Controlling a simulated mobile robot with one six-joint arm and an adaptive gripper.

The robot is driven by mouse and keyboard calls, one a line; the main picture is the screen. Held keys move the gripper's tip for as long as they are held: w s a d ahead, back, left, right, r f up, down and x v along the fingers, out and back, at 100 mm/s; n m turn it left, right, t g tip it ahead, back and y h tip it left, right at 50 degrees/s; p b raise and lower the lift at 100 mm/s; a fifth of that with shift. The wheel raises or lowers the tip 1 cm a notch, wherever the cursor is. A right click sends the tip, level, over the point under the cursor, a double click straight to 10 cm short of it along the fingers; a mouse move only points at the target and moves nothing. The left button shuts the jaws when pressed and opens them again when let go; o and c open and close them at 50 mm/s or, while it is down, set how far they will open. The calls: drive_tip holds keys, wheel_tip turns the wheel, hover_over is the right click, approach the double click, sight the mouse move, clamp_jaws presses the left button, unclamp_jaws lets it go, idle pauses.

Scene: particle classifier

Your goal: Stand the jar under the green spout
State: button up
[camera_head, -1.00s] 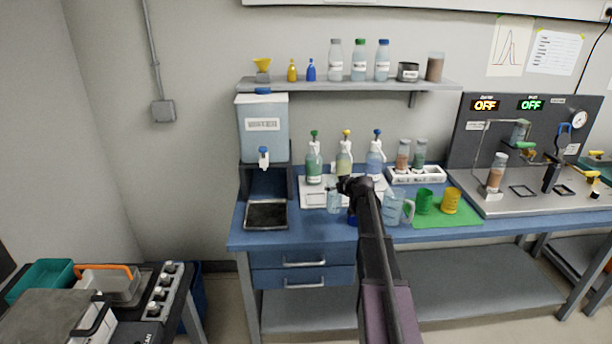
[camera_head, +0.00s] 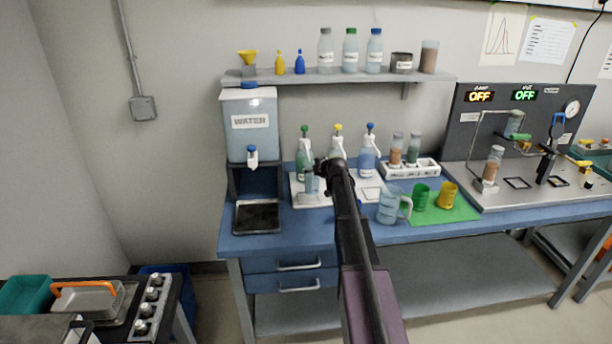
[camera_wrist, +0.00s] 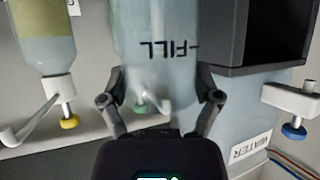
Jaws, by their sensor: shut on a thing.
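The clear jar, marked FILL, stands upright in my gripper (camera_head: 320,170); the jar (camera_head: 311,184) is in front of the green-topped pump bottle (camera_head: 303,163). I cannot tell whether its base touches the white tray (camera_head: 297,196). The wrist view is upside down. There the jar (camera_wrist: 155,45) sits between both fingers of my gripper (camera_wrist: 162,92), shut on its sides. The green tip of a spout (camera_wrist: 147,106) shows behind or through the jar. The exact gap between spout and jar mouth is unclear.
Yellow-topped (camera_head: 338,145) and blue-topped (camera_head: 369,155) pump bottles stand right of the green one. The water tank (camera_head: 250,135) with its blue tap is left. A glass beaker (camera_head: 390,207) and green and yellow cups stand right on the bench.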

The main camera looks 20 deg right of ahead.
drive_tip(key=shift+w+a, duration=0.15)
drive_tip(key=shift+a, duration=0.1)
drive_tip(key=shift+w, duration=0.6)
drive_tip(key=shift+w+f, duration=0.15)
drive_tip(key=shift+f, duration=0.15)
drive_tip(key=shift+s+f+b, duration=0.2)
drive_tip(key=shift+b, duration=0.4)
wheel_tip(320, 180, down, 2)
drive_tip(key=shift+w+f+b, duration=0.1)
drive_tip(key=shift+b, duration=0.8)
drive_tip(key=shift+a+f+b, duration=0.1)
drive_tip(key=shift+f+b, duration=0.1)
drive_tip(key=shift+b, duration=0.1)
drive_tip(key=shift+f, duration=0.1)
drive_tip(key=o, duration=1.1)
